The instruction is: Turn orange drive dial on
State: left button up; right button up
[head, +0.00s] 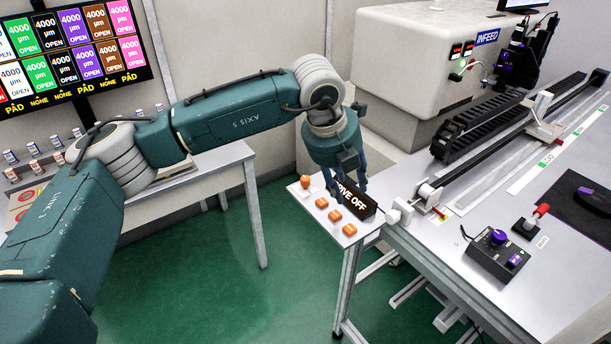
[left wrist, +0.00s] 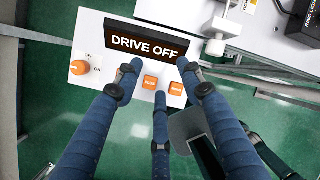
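The orange drive dial (head: 305,181) sits at the left end of a small white panel. In the left wrist view the dial (left wrist: 79,67) has OFF and ON labels beside it; its pointer is too small to read. The sign (left wrist: 153,44) behind the panel's buttons reads DRIVE OFF; it also shows in the head view (head: 359,201). My left gripper (left wrist: 158,66) is open and empty, its blue fingers spread over the panel by the orange buttons, to the right of the dial. It does not touch the dial. My right gripper is not in view.
Several orange buttons (head: 335,215) lie along the panel right of the dial. A grey bench (head: 468,232) with a linear rail and a black control box (head: 497,252) stands to the right. Another table (head: 215,160) stands at the left. Green floor is open between them.

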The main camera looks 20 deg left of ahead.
aim_at(305, 178)
pick_arm(q)
jog(key=w+a+r+n+y, duration=0.2)
jog(key=a+r+y, duration=0.2)
jog(key=a, duration=0.6)
jog(key=shift+t, duration=0.3)
jog(key=p+x, duration=0.1)
jog(key=x, duration=0.4)
jog(key=p+x, duration=0.2)
jog(key=x, duration=0.2)
jog(key=shift+w+d+f+p, duration=0.1)
jog(key=shift+w+f+p, duration=0.2)
jog(key=shift+w, duration=0.1)
jog(key=shift+w+f, duration=0.2)
jog(key=shift+f, duration=0.3)
jog(key=shift+c, duration=0.3)
jog(key=shift+r, duration=0.1)
grip_shut()
